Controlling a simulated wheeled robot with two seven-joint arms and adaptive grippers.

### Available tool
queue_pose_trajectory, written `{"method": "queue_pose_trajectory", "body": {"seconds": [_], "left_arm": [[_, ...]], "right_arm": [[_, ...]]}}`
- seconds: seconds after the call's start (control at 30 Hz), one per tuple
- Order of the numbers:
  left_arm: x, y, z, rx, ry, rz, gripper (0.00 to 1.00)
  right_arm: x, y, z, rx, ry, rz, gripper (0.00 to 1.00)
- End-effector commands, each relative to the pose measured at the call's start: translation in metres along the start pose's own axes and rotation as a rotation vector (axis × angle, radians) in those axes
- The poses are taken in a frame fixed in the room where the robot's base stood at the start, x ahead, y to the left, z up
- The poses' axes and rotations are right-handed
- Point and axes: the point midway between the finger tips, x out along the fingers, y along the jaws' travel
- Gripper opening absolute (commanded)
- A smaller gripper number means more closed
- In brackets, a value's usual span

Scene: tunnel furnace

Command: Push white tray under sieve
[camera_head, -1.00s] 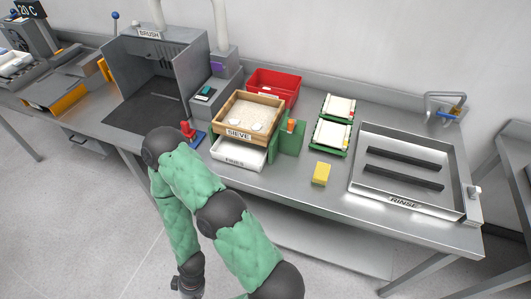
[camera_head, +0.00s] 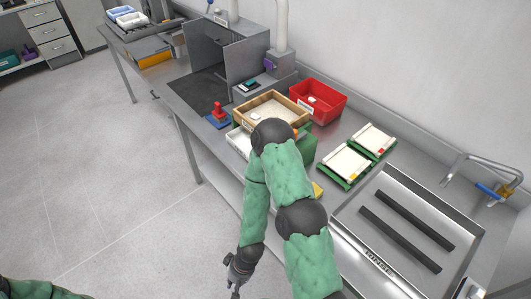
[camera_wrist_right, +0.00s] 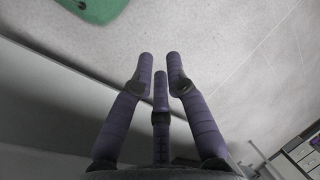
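The white tray (camera_head: 238,140) stands on the steel bench at its front edge, below and in front of the sieve. My right arm hides much of it. The sieve (camera_head: 246,121) is a wooden-framed box with pale material inside, held above the bench beside a green block. My right gripper (camera_head: 236,292) hangs low over the floor in front of the bench, well apart from the tray. In the right wrist view its purple fingers (camera_wrist_right: 160,65) are spread apart with nothing between them. My left gripper is not in view.
A red stamp-like tool on a blue base (camera_head: 218,115) stands left of the tray. A red bin (camera_head: 325,100) is behind the sieve. A yellow sponge (camera_head: 317,189), green-framed white plates (camera_head: 345,165) and the rinse basin (camera_head: 385,262) lie to the right. The floor in front is clear.

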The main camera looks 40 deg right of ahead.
Motion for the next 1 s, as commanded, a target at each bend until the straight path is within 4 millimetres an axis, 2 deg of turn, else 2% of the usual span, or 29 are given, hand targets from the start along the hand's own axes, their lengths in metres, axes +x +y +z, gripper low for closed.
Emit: {"method": "queue_pose_trajectory", "body": {"seconds": [0.2,0.33,0.47,0.57,0.67,0.77,0.9,1.0], "left_arm": [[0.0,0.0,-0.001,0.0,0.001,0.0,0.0],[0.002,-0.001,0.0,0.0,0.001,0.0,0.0],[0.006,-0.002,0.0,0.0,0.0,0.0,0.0],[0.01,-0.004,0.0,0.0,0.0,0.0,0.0],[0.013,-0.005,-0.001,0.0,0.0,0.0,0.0],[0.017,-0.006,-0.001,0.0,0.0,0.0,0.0],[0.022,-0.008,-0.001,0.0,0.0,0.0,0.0],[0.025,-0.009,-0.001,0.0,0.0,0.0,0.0]], "right_arm": [[0.0,0.0,-0.001,0.002,0.001,-0.001,0.16],[-0.002,-0.003,-0.018,0.034,0.004,-0.011,0.16],[-0.012,-0.008,-0.061,0.125,0.0,-0.018,0.16],[-0.032,-0.007,-0.104,0.225,-0.004,0.01,0.16],[-0.063,0.002,-0.148,0.341,0.012,0.077,0.16],[-0.105,0.018,-0.191,0.479,0.063,0.171,0.16],[-0.183,0.047,-0.243,0.708,0.198,0.319,0.16],[-0.24,0.066,-0.267,0.872,0.316,0.403,0.16]]}}
